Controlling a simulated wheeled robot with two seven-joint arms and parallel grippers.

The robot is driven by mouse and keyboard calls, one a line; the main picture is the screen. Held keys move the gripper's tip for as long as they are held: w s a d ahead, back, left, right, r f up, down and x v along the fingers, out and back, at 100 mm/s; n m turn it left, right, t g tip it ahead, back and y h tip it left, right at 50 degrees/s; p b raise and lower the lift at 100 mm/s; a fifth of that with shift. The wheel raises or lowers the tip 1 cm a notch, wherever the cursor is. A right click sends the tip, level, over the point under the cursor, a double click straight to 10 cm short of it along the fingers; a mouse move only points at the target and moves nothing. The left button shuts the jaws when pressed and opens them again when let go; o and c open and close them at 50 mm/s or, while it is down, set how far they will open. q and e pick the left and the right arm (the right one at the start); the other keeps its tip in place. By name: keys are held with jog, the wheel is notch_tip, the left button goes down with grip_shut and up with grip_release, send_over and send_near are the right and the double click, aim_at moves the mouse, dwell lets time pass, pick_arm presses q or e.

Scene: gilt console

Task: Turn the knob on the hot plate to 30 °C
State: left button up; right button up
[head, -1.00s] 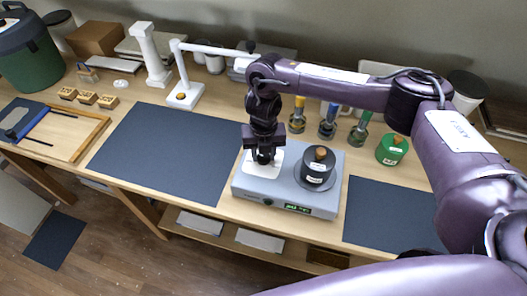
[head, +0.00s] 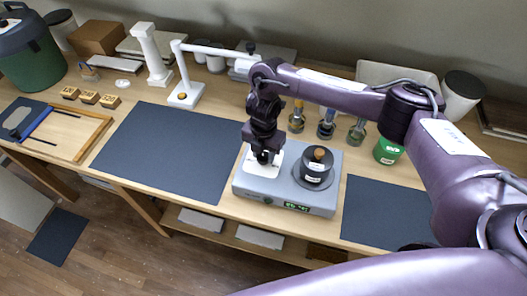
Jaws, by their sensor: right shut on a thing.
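The hot plate (head: 268,189) is a grey-blue box on the wooden table, with a small lit green display (head: 297,207) on its front edge. The display's digits are too small to read surely. A dark round pot (head: 315,169) with a brown knob on its lid stands on the plate's right side. My right gripper (head: 264,158) points down over the white panel (head: 262,166) on the plate's left side. It is shut on the knob there, which the fingers hide. My left gripper is out of view.
A dark mat (head: 165,150) lies left of the hot plate and another (head: 385,210) lies right of it. Several small bottles (head: 326,127) stand behind it, with a green tin (head: 386,152) to the right. A white stand (head: 184,92) rises at the back left.

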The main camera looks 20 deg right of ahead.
aim_at(264, 156)
dwell(0.3)
jog(key=o, duration=1)
notch_tip(264, 156, up, 8)
jog(key=shift+f+p, duration=0.1)
jog(key=shift+p, duration=0.4)
